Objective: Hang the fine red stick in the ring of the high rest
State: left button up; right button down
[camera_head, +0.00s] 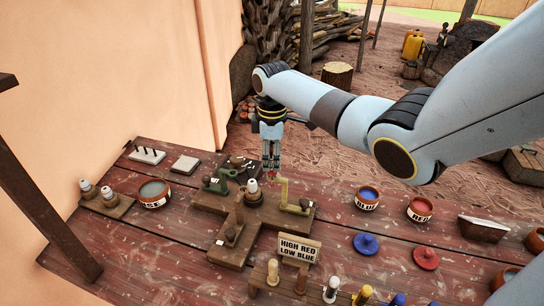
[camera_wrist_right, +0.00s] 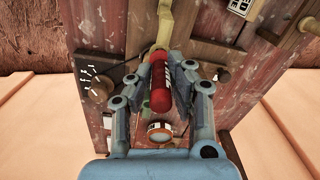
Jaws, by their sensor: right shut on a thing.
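My right gripper (camera_head: 271,162) points down above the bench, shut on the fine red stick (camera_wrist_right: 159,92). In the right wrist view the stick lies between the two fingers (camera_wrist_right: 172,85) as a red cylinder with a pale band. In the head view only a small red part of it (camera_head: 271,176) shows below the fingers. A dark green rest (camera_head: 219,184) stands to the left. I cannot make out a ring on either. My left gripper is out of view.
A sign reading HIGH RED LOW BLUE (camera_head: 298,248) stands in front of the base. Pots of blue (camera_head: 367,198) and red (camera_head: 420,208), with lids, are at the right. A labelled bowl (camera_head: 154,192) is at the left. Several small upright pegs line the front edge.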

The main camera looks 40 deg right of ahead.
jog(key=shift+f, duration=0.55)
dwell(0.4)
jog(key=c, duration=1.2)
grip_release()
jog(key=shift+o, duration=0.6)
jog(key=o, duration=0.4)
jog(key=shift+r+p, duration=0.9)
jog(key=shift+r, duration=2.85)
